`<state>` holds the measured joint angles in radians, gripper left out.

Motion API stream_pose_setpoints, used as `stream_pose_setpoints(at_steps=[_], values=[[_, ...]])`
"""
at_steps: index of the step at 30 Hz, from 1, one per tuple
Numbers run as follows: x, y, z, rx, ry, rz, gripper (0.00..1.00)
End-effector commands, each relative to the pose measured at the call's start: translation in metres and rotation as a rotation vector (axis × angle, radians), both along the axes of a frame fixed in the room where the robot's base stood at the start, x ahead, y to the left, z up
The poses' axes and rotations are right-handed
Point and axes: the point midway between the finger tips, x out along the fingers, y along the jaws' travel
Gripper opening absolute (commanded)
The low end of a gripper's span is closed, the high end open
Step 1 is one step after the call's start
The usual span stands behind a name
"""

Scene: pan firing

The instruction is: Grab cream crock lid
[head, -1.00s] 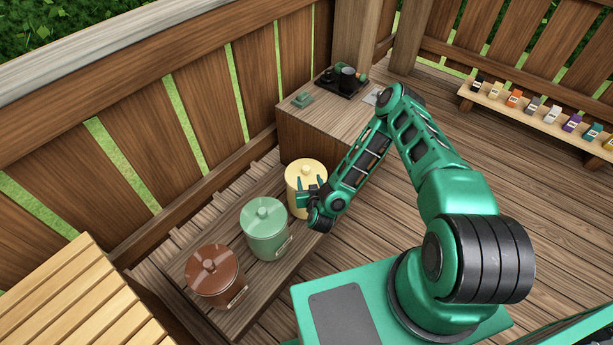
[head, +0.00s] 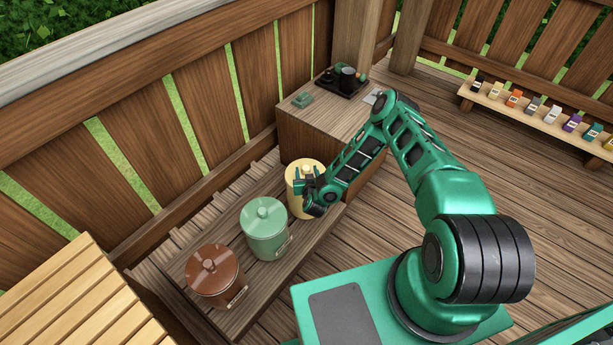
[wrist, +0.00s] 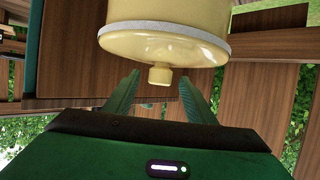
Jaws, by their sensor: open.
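The cream crock (head: 298,205) stands at the far end of a low wooden bench, partly hidden by my gripper. Its cream lid (head: 295,168) sits on top. In the wrist view the picture is upside down: the crock body (wrist: 170,10) is at the top, the lid (wrist: 165,50) below it, and the lid's knob (wrist: 160,76) points down. My gripper (wrist: 158,85) is open, with one green finger on each side of the knob near the fingertips. No contact with the knob shows. In the head view my gripper (head: 305,185) is in front of the crock's top.
A green crock (head: 265,235) and a brown crock (head: 213,280) stand nearer on the bench (head: 290,265). A wooden block (head: 320,150) with a dark tray (head: 340,85) stands behind. A fence lines the left side. A shelf of small coloured jars (head: 535,112) is at right.

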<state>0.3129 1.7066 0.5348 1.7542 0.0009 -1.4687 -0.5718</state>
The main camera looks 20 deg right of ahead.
Motion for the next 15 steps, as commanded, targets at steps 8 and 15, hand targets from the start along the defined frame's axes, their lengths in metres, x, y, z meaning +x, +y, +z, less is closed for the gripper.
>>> stream_pose_setpoints(at_steps=[8,15], values=[[0.0072,-0.0012,-0.0030,0.000,0.000,0.000,0.50],[0.0069,-0.0011,-0.0031,0.000,0.001,0.000,0.10]])
